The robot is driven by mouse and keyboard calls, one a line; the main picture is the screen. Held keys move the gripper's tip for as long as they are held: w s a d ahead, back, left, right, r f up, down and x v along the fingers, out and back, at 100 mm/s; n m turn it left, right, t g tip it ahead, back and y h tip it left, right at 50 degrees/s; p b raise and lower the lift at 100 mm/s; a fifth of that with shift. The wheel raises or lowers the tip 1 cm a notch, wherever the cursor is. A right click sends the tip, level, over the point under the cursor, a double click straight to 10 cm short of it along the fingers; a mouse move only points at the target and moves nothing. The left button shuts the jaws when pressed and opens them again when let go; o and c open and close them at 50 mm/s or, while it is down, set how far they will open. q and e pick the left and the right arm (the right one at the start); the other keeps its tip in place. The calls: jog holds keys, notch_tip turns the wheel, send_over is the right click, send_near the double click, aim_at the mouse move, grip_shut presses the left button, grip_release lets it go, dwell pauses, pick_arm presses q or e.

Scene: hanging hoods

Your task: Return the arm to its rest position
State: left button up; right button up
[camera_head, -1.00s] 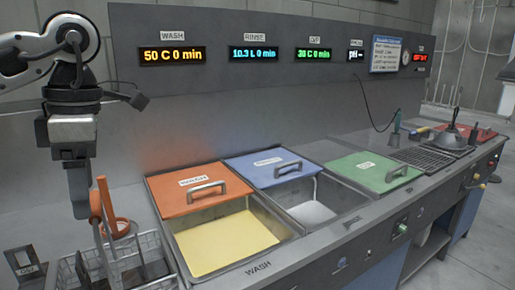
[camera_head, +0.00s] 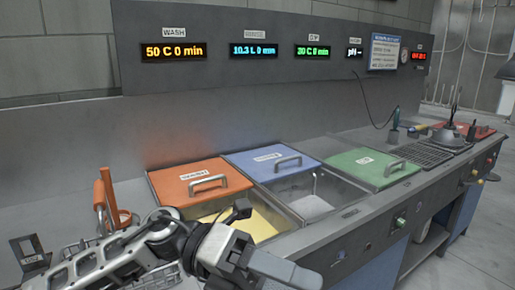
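My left arm comes in from the lower left, folded low in front of the counter. My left gripper (camera_head: 305,277) is near the bottom middle and points right. It stands apart from the lids and appears in front of the wash tank's near edge. Nothing shows held in it, but its fingers are seen from the side, so their opening is unclear. My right gripper is out of view.
A yellow-filled tank (camera_head: 258,226) is half open under an orange lid (camera_head: 185,192). Blue (camera_head: 265,168) and green (camera_head: 360,170) lids lie to the right. Orange-handled tools (camera_head: 104,195) stand at the left by a wire basket (camera_head: 70,268). Display panel (camera_head: 215,50) is behind.

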pick_arm(q)
jog(key=w+a+f+n+t+h, duration=0.1)
jog(key=w+a+f+n+t, duration=0.15)
jog(key=n+t, duration=0.6)
jog(key=w+a+f+n+t+b, duration=0.1)
jog(key=w+f+n+t, duration=0.15)
jog(key=n+t, duration=0.6)
jog(key=w+a+f+n+t+h, duration=0.1)
jog(key=w+n+t, duration=0.2)
jog(key=n+t, duration=0.55)
jog(key=s+a+f+n+g+y, duration=0.1)
jog(key=a+f+n+y, duration=0.3)
jog(key=f+n+y, duration=0.3)
jog(key=s+a+f+n+g+y, duration=0.1)
jog(key=a+f+n+y, duration=0.35)
jog(key=f+n, duration=0.45)
jog(key=s+a+f+n+g+y+b, duration=0.1)
jog(key=s+a+f+n+g+y, duration=0.2)
jog(key=s+f, duration=0.6)
notch_tip(320, 180, down, 3)
jog(key=shift+s+a+f+g, duration=0.1)
jog(key=shift+s+a+g, duration=0.05)
jog(key=shift+a+g, duration=0.9)
